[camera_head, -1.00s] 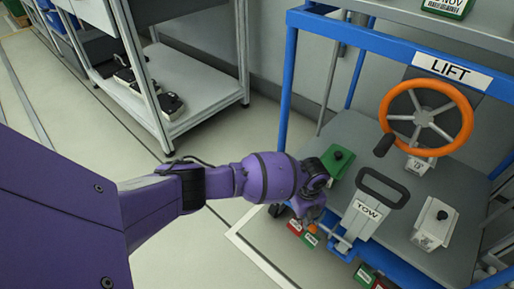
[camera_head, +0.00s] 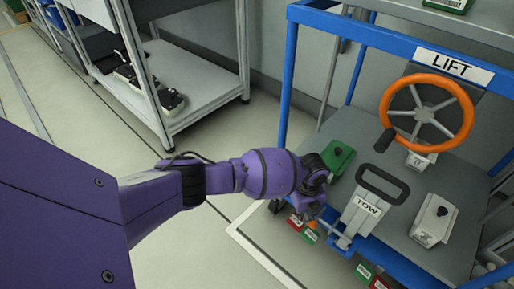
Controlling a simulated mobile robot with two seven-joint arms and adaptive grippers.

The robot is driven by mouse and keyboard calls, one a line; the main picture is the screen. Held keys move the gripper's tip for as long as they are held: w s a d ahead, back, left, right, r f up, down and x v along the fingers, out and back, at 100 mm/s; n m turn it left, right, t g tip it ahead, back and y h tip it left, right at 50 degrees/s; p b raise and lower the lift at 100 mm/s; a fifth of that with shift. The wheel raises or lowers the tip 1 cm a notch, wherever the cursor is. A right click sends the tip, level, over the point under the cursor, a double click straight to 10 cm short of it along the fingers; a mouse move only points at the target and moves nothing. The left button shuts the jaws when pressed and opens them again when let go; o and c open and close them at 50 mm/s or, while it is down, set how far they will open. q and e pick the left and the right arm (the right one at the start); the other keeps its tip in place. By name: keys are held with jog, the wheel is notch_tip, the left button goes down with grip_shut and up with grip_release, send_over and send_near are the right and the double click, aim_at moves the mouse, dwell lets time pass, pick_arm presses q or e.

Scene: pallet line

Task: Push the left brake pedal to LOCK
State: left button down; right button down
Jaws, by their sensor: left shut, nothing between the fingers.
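The left brake pedal (camera_head: 295,222) is a small red and green pair at the front lower edge of the blue-framed cart, left of the TOW handle. My left gripper (camera_head: 318,222) is shut and empty, pointing down right at this pedal and partly covering it. I cannot tell whether its fingertips touch the pedal. A second red and green pedal (camera_head: 366,272) sits farther right along the same edge. The lettering on both pedals is too small to read. My right gripper is out of view.
The cart's grey deck (camera_head: 400,232) carries a green box (camera_head: 337,155), a grey box (camera_head: 434,218) and an orange handwheel (camera_head: 427,112) under the LIFT sign. The TOW handle (camera_head: 367,206) stands close right of my gripper. A shelf rack (camera_head: 200,88) stands behind; floor is clear left.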

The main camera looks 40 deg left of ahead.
aim_at(299, 222)
pick_arm(q)
jog(key=shift+w+f+b, duration=0.1)
jog(key=shift+f+b, duration=0.65)
jog(key=shift+f, duration=0.1)
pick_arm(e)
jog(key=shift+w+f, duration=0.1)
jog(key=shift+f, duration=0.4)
